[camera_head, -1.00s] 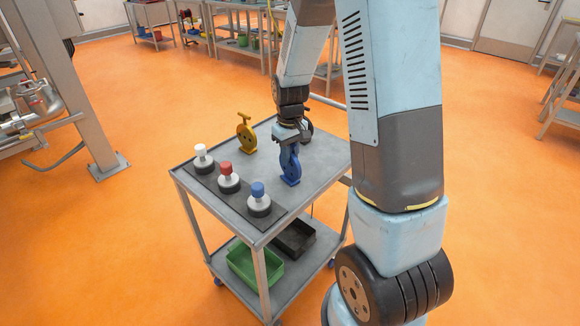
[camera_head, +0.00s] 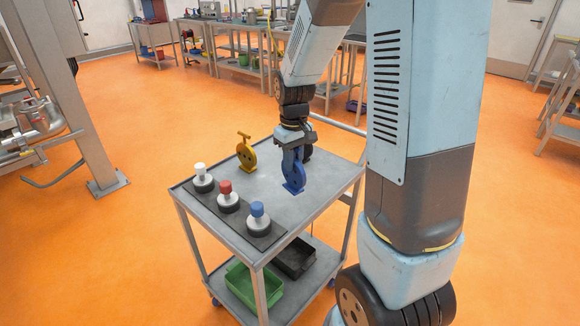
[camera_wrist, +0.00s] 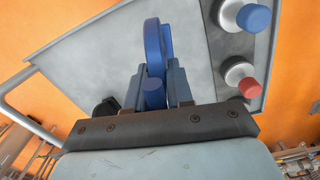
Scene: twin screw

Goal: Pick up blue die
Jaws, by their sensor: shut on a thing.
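The blue die (camera_head: 293,175) is a round upright disc with a flat foot, over the right part of the cart top. My gripper (camera_head: 291,148) is above it, shut on its upper end.
A yellow die (camera_head: 246,155) stands at the back left of the cart top (camera_head: 235,182). White (camera_head: 202,180), red (camera_head: 227,197) and blue-capped (camera_head: 257,218) pieces stand on a dark strip at the left. A black object (camera_head: 308,153) is partly hidden behind my gripper. A green bin (camera_head: 240,285) is below.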

